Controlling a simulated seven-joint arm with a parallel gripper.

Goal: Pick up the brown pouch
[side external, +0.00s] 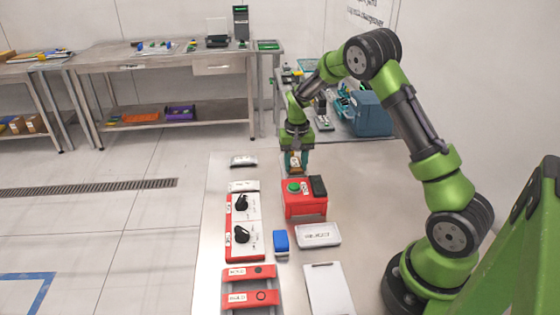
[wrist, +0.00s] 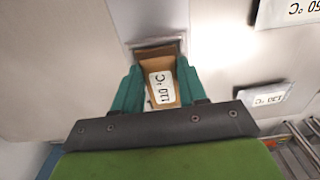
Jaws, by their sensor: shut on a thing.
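The brown pouch (wrist: 171,67) carries a white label reading 110 °C. In the wrist view it sits between the two teal fingers of my gripper (wrist: 159,88), which is shut on it. In the side view my gripper (side external: 294,166) points down behind the red box, with a bit of brown showing between the fingers. The pouch is mostly hidden there, and I cannot tell whether it touches the table.
A red box with a green button (side external: 305,200) stands just in front of my gripper. Pale labelled packs (side external: 243,161) lie to its left on the table (side external: 350,245). A red panel with black knobs (side external: 243,245), a blue block (side external: 281,241) and a white tray (side external: 318,236) are nearer.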

